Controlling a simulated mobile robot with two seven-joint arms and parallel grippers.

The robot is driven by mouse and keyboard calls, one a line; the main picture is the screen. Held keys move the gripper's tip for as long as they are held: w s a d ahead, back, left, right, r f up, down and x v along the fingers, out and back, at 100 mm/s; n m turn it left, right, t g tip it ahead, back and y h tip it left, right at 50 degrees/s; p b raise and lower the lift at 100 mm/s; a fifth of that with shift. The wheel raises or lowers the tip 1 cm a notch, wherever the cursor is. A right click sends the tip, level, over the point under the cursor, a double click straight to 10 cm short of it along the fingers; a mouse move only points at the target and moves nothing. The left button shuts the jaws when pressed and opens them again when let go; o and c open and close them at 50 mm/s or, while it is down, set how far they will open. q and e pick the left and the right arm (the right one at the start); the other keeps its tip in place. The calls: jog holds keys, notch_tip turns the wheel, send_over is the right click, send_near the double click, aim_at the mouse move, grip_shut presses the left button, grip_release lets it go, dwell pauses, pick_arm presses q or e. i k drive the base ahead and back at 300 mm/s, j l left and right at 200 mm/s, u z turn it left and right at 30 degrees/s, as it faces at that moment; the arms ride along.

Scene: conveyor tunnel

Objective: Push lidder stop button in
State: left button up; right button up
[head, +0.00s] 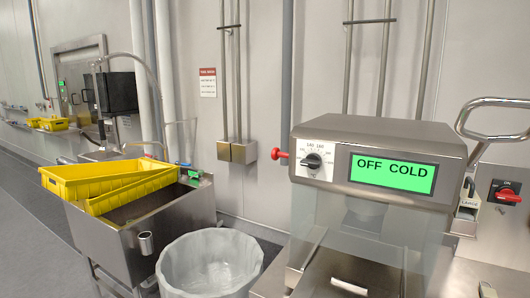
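The lidder (375,150) is a steel box machine with clear sides at the right. Its green display (392,174) reads OFF COLD. A dial (313,160) with a black knob and a number scale sits left of the display. A red button (280,154), which looks like the stop button, sticks out sideways from the lidder's left side, with a gap between its red head and the housing. Nothing touches it. Neither of my grippers shows in the head view.
A bin with a clear liner (210,262) stands on the floor left of the lidder. A steel sink (143,232) holds yellow trays (105,180). A red rotary switch (507,192) on a black plate and a bent steel handle (468,124) are at the right.

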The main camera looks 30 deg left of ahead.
aim_at(276, 153)
jog(key=j+z, duration=0.1)
jog(key=j, duration=0.65)
jog(key=j+z, duration=0.1)
jog(key=j, duration=0.65)
jog(key=k+j+z, duration=0.1)
jog(key=j, duration=1.4)
jog(key=k+z, duration=0.05)
